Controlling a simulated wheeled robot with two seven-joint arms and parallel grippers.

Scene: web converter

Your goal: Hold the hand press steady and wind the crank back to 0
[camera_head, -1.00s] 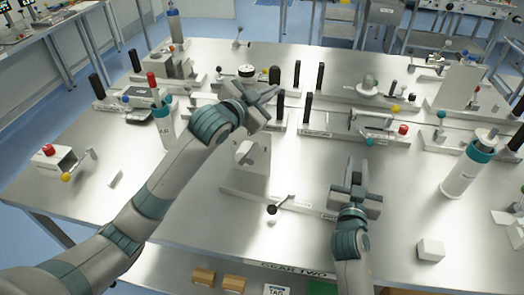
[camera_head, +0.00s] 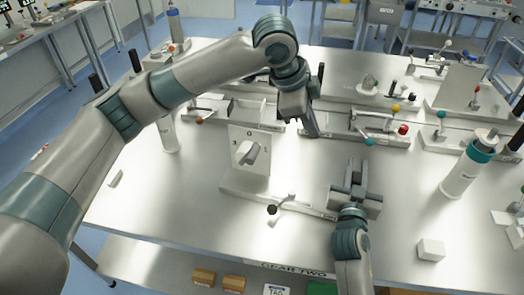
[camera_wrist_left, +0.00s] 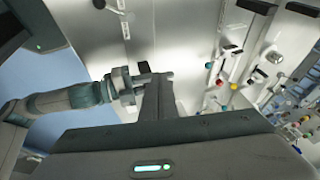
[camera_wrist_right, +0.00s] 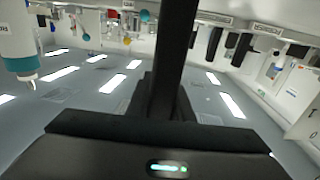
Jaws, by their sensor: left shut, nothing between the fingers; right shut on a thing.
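The hand press appears to be the pale unit at the table's middle, with an upright plate (camera_head: 262,168) marked 3 and 0 on a long base (camera_head: 240,192). A pale block (camera_head: 250,152) projects from the plate's face. A short lever with a black knob (camera_head: 272,210) lies at the base's front; I cannot tell which part is the crank. My right gripper (camera_head: 356,168) is shut at the base's right end; what it grips is hidden. My left gripper (camera_head: 313,134) is shut and empty, pointing down behind and right of the plate. It also shows in the left wrist view (camera_wrist_left: 160,88).
A fixture with coloured knobs (camera_head: 403,130) stands behind my right gripper. A teal-ringed cylinder (camera_head: 462,175) and a white block (camera_head: 431,250) are to the right.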

